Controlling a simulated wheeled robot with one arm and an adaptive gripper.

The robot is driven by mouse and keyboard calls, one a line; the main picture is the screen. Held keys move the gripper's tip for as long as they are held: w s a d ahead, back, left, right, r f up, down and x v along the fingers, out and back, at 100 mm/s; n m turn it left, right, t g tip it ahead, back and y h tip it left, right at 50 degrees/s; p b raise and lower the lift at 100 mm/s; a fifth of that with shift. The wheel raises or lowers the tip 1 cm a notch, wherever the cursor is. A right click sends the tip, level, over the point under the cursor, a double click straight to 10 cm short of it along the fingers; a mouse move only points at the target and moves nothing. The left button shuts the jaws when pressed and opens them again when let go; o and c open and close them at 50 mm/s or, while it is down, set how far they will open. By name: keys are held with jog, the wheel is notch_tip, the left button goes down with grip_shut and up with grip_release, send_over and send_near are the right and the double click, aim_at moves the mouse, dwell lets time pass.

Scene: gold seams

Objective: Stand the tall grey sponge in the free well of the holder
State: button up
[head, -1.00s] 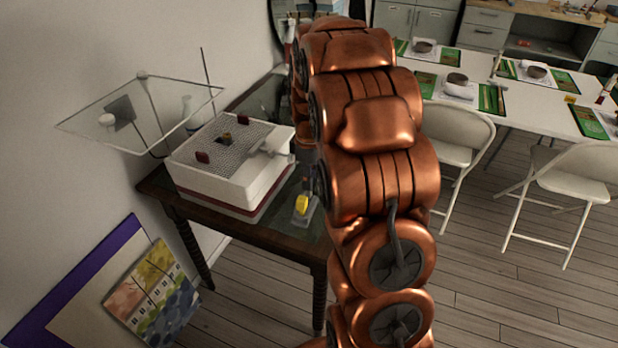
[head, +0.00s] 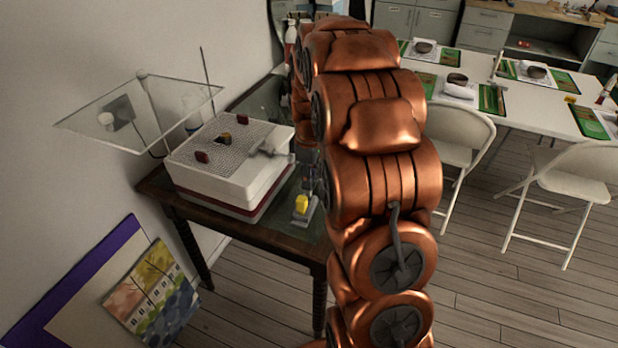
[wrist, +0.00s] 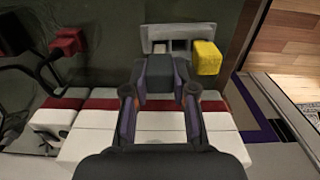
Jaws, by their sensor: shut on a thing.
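My gripper (wrist: 160,90) is in the middle of the wrist view. It is shut on the dark grey sponge (wrist: 160,72), which shows between its two fingers. The grey holder (wrist: 154,32) lies just beyond the sponge, toward the top of the wrist view. In the head view the holder (head: 312,214) and yellow sponge (head: 301,203) are on the dark table. My arm hides most of the gripper there. I cannot tell the sponge's height above the holder.
A white machine with a red band (head: 230,165) and grid top stands left of the holder. A red object (wrist: 68,42) is at upper left in the wrist view. White folding chairs (head: 460,145) stand to the right.

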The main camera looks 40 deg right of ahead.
jog(key=shift+f+b, duration=0.3)
jog(key=shift+f, duration=0.55)
dwell(0.9)
jog(key=o, duration=0.8)
jog(key=shift+r, duration=0.1)
jog(key=shift+r+p, duration=0.65)
jog(key=shift+r, duration=2.75)
